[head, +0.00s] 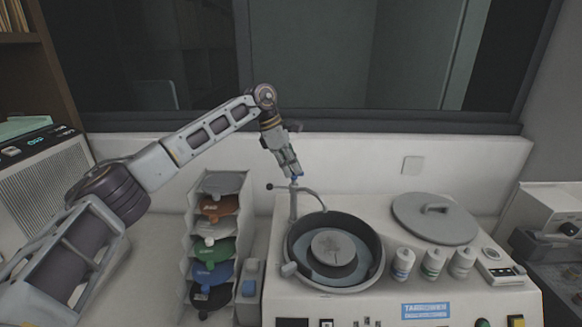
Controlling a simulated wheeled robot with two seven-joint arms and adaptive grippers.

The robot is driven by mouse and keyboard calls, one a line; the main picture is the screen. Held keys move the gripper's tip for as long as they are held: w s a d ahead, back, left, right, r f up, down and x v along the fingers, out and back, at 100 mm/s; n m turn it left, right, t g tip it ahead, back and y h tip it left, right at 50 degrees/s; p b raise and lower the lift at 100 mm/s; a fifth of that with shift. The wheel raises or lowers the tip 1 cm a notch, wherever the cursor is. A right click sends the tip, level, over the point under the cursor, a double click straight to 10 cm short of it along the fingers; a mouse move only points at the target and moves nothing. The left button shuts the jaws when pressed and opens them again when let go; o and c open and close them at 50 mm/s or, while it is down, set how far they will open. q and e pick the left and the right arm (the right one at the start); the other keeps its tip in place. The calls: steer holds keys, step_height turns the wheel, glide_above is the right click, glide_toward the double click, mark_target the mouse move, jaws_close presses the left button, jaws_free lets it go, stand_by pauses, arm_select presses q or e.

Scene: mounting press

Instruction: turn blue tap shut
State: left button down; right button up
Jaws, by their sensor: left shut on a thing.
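The blue tap (295,178) shows as a small patch of blue at the top of a thin grey post at the back left of the round basin. My left gripper (293,173) reaches down to it from above and is shut on it. The fingers hide most of the tap, so I cannot tell how far it is turned. A curved grey spout (314,194) runs from the post toward the basin. My right gripper is not in view.
The dark-rimmed basin (376,240) holds a grey disc (333,247). A grey lid (435,221) and several white bottles (402,264) stand to its right. A rack of coloured discs (209,277) stands to the left. A white wall ledge (350,160) runs behind.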

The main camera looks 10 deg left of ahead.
arm_select(q)
steer(key=c, duration=1.5)
jaws_free()
steer(key=shift+c, duration=0.2)
steer(key=v, duration=1.2)
